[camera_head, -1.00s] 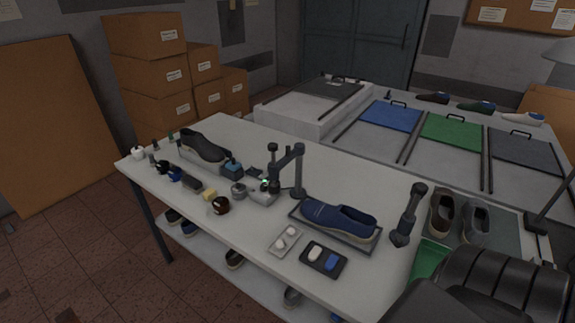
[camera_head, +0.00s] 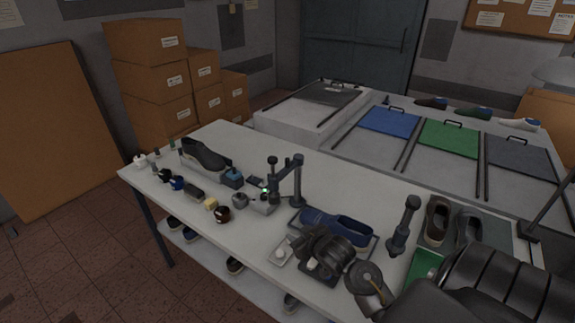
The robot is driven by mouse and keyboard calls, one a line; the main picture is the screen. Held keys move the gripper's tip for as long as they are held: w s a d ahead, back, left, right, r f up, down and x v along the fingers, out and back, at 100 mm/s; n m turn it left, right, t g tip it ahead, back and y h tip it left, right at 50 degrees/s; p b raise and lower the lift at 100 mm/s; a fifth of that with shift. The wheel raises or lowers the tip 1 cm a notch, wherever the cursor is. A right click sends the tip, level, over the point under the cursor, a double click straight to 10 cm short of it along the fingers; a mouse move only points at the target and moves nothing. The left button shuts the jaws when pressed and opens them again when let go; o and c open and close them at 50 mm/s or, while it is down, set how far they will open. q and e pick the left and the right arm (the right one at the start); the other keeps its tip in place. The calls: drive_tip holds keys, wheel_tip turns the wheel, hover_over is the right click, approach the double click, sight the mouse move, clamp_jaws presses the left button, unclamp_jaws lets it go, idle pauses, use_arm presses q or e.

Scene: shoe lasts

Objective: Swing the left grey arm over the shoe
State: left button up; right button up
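The blue shoe (camera_head: 350,232) lies on a dark tray near the table's front; my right gripper now covers part of it. The left grey arm (camera_head: 298,178) stands behind and left of the shoe: an upright post with a crosspiece reaching left, over a small device with a green light. A second grey arm (camera_head: 404,228) stands to the right of the shoe. My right gripper (camera_head: 318,252), dark and bulky, is over the table in front of the shoe; its fingers cannot be made out. Whether it touches anything cannot be told. My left gripper is out of view.
A small pale tray (camera_head: 279,253) lies left of my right gripper. A dark shoe (camera_head: 203,154) and several small jars and brushes line the table's left part. A pair of dark shoes (camera_head: 452,225) sits at the right. The table's back middle is clear.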

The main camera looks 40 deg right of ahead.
drive_tip(key=w+d+r+t, duration=0.3)
drive_tip(key=w+d+r, duration=0.2)
drive_tip(key=m+t, duration=0.2)
drive_tip(key=t, duration=0.1)
approach(289, 161)
drive_tip(key=w, duration=0.1)
drive_tip(key=w+p, duration=0.1)
drive_tip(key=w, duration=0.2)
drive_tip(key=w+p, duration=0.1)
drive_tip(key=w, duration=0.2)
drive_tip(key=w+d+p, duration=0.1)
drive_tip(key=w, duration=0.3)
drive_tip(key=shift+f, duration=0.15)
drive_tip(key=shift+s, duration=0.1)
clamp_jaws()
